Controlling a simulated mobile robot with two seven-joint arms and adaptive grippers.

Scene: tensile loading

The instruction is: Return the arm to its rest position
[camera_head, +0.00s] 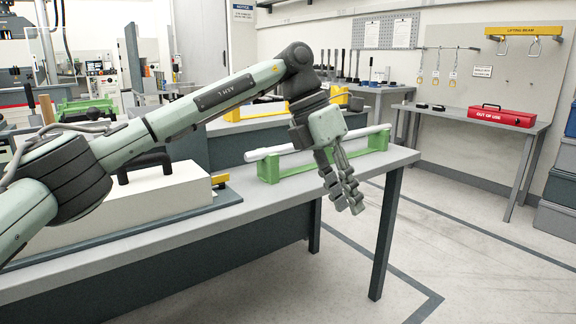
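My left arm comes in from the left and reaches across the bench. My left gripper (345,190) hangs pointing down in front of the bench's right part, near the front edge. Its fingers look close together, with nothing visible between them; how far they are apart is hard to tell. A white rod (262,154) lies across a green stand (373,143) on the bench behind the gripper. The gripper hides the middle of the rod and stand. My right gripper is not in view.
The grey bench (402,157) runs along the front, with a white block (150,197) under my arm. A red box (501,115) sits on a side table (455,114) at the right. Dark bins (560,190) stand at the far right edge. The floor (450,255) right of the bench is clear.

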